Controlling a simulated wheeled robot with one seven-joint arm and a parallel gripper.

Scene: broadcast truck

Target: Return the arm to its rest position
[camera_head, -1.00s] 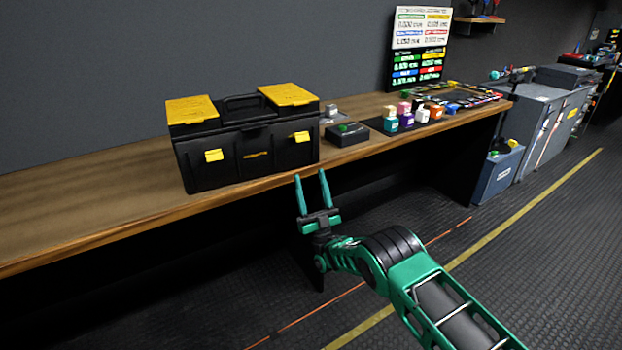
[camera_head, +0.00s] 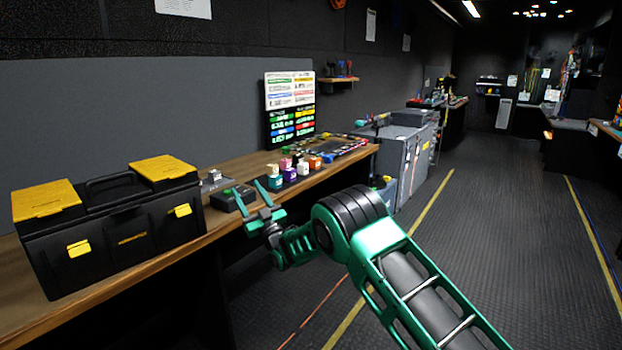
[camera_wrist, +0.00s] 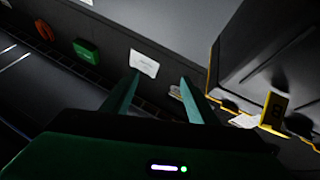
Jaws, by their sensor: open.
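My gripper (camera_head: 252,192) is green, open and empty. In the head view it is raised near the front edge of the wooden bench (camera_head: 128,270), overlapping the view of a small black box. My arm is bent and reaches in from the lower right. In the wrist view the two fingers of my gripper (camera_wrist: 157,92) are spread with nothing between them. A white sheet (camera_wrist: 145,64) on the wall shows beyond the fingers.
A black toolbox (camera_head: 125,238) with yellow lids stands on the bench at left. Small coloured bottles (camera_head: 290,172) stand farther along, before a price board (camera_head: 290,105). Grey cabinets (camera_head: 405,165) stand beyond. The floor aisle (camera_head: 500,215) at right is clear.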

